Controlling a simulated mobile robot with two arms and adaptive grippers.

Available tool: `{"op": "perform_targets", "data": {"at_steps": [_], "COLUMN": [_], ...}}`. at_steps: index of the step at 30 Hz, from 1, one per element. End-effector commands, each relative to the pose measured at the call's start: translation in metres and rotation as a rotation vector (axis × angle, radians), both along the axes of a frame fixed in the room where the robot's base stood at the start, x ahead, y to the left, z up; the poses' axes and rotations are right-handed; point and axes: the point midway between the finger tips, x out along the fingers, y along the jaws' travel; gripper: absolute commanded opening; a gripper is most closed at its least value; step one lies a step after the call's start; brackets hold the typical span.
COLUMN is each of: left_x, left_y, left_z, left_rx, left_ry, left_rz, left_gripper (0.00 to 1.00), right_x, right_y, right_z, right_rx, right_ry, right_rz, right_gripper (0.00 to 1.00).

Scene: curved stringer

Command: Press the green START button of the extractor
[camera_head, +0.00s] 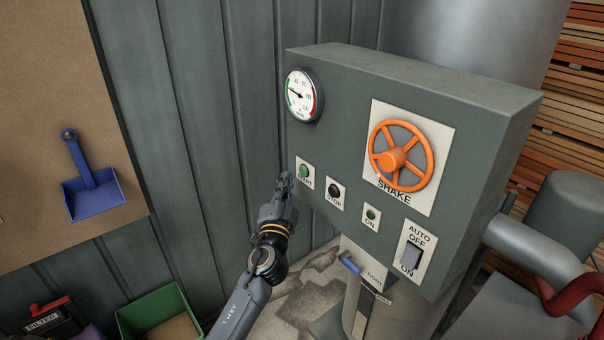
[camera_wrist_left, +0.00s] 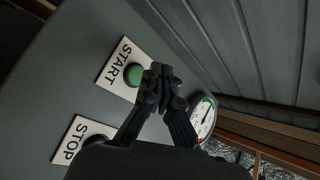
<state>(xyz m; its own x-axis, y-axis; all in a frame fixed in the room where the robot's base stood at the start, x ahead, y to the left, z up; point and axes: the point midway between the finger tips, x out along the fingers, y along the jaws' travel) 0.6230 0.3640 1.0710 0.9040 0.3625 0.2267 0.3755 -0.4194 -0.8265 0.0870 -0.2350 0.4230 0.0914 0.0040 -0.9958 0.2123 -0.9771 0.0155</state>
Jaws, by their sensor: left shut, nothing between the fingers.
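The green START button (camera_head: 304,171) sits on a white label plate at the left edge of the extractor's grey control box (camera_head: 345,140). In the left wrist view the START button (camera_wrist_left: 134,75) shows just beside my closed fingertips, partly hidden by them. My left gripper (camera_head: 286,182) is shut and empty, a little left of the button in the head view. It also shows in the left wrist view (camera_wrist_left: 160,76). I cannot tell whether the fingertips touch the button. The black STOP button (camera_head: 335,190) is just to the right. My right gripper is not in view.
A blue-handled lever (camera_head: 349,264) is below. A corrugated wall (camera_head: 225,100) stands behind my left gripper.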

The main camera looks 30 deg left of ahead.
Motion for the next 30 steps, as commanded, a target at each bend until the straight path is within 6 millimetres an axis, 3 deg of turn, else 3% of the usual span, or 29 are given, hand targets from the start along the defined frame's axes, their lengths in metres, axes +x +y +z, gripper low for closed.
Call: {"op": "perform_targets", "data": {"at_steps": [8,30], "left_x": [0.0141,0.0142], "left_y": [-0.0061,-0.0061], "left_z": [-0.0002,-0.0002], "left_rx": [-0.001,0.0], "left_ry": [0.0,0.001], "left_rz": [0.0,-0.001], "left_gripper": [0.0,0.0], "right_x": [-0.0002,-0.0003], "right_y": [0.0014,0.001], "right_z": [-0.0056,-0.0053], "right_rx": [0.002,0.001], "right_ry": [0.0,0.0], "right_rz": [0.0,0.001], "right_gripper": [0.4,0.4]}}
